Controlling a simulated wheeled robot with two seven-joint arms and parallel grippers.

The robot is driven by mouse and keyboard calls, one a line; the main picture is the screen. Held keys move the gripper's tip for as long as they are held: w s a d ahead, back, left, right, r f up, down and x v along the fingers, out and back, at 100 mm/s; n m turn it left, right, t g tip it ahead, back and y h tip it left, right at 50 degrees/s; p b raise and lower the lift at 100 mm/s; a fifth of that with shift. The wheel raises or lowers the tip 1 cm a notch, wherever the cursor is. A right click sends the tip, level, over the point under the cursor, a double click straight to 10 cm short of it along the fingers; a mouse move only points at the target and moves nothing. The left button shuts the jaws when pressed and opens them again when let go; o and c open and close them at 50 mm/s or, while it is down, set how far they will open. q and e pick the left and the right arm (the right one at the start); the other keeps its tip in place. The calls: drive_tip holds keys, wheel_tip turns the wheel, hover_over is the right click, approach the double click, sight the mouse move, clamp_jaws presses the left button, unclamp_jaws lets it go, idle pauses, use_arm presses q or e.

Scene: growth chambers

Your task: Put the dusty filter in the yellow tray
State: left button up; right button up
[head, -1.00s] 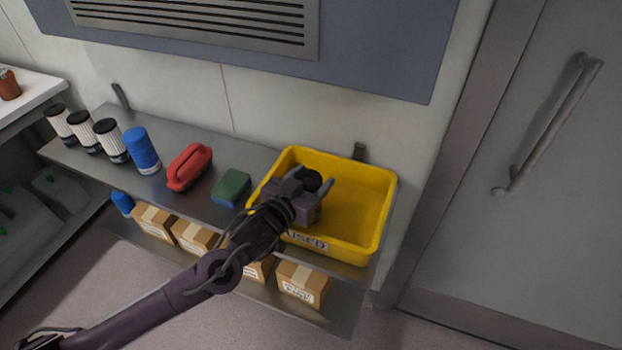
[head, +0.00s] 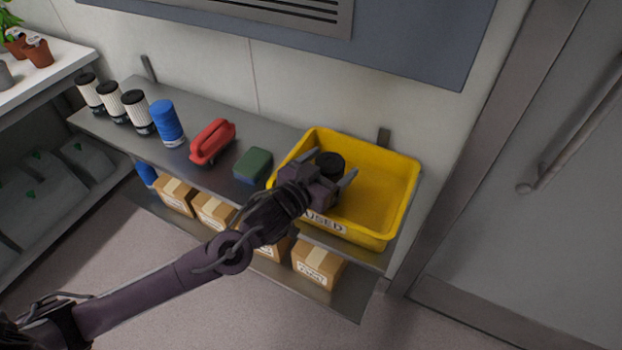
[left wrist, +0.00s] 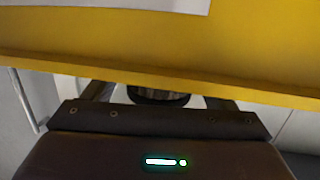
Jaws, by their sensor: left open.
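The yellow tray (head: 402,205), marked "USED" on its front, stands at the right end of the grey metal shelf. My left gripper (head: 330,168) is at the tray's left side, over its inside. Its fingers are open, one on each side of a filter with a black round cap (head: 329,163). The filter's body is mostly hidden by the gripper, so I cannot tell whether it rests on the tray floor. In the left wrist view a dark ribbed part of the filter (left wrist: 158,95) shows between the fingers, partly behind the yellow tray edge (left wrist: 230,92). My right gripper is out of view.
Left of the tray are a green-and-blue sponge (head: 253,165), a red-handled brush (head: 212,142), a blue canister (head: 166,122) and white filters with black caps (head: 138,111). Cardboard boxes (head: 318,266) stand on the lower shelf. A door (head: 520,230) is at right.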

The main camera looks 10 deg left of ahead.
use_arm(q)
drive_tip(key=v, duration=1)
drive_tip(key=shift+s+b, duration=0.2)
drive_tip(key=shift+b, duration=0.2)
drive_tip(key=shift+a, duration=0.1)
